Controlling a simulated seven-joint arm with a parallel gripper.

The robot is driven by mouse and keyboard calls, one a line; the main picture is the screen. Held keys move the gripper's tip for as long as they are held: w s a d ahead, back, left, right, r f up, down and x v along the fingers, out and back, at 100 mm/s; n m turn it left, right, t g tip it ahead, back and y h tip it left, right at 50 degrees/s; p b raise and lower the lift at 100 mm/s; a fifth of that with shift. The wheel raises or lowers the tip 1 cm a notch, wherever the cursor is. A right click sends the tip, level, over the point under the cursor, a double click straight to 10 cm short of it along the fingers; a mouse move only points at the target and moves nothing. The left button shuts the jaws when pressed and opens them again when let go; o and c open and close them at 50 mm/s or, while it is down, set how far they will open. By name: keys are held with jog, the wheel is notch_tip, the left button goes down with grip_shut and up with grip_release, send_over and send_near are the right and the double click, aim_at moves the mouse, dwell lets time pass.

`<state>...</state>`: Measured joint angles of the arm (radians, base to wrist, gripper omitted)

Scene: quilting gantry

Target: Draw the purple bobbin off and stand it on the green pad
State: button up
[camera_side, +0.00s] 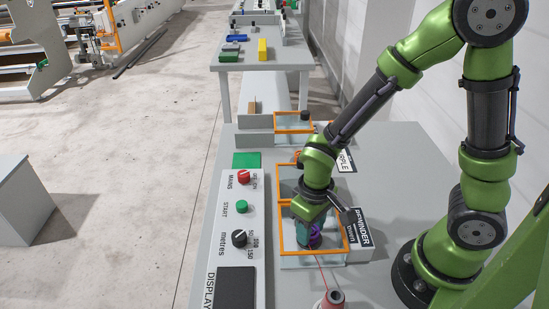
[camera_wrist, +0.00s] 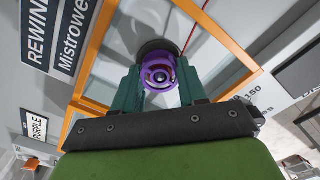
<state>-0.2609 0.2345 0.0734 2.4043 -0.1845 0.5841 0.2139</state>
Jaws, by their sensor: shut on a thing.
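The purple bobbin (camera_wrist: 158,72) sits between the two dark green fingers of my gripper (camera_wrist: 158,85) in the wrist view, seen end-on with a round hub. In the side view the bobbin (camera_side: 315,238) shows as a small purple patch inside the near orange-framed bay, partly hidden by my gripper (camera_side: 308,228). My gripper is shut on it. Whether the bobbin is still on its spindle cannot be told. The green pad (camera_side: 246,160) lies flat and bare on the bench, farther back and left of my gripper.
Orange frames (camera_side: 283,232) surround the bay. A control panel (camera_side: 238,262) with red, green and black knobs lies to the left. A rewinder sign (camera_side: 357,228) stands right. A red thread runs to a cone (camera_side: 333,299) in front. Another orange-framed bay (camera_side: 294,117) stands behind.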

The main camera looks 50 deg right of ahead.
jog(key=shift+r, duration=2.35)
jog(key=w+d+r, duration=0.2)
jog(key=w+r, duration=0.1)
jog(key=w, duration=1.5)
send_near(246, 160)
notch_tip(246, 160, down, 6)
jog(key=shift+s+f, duration=0.1)
jog(key=shift+f, duration=0.1)
jog(key=o, duration=1.2)
jog(key=shift+c, duration=0.2)
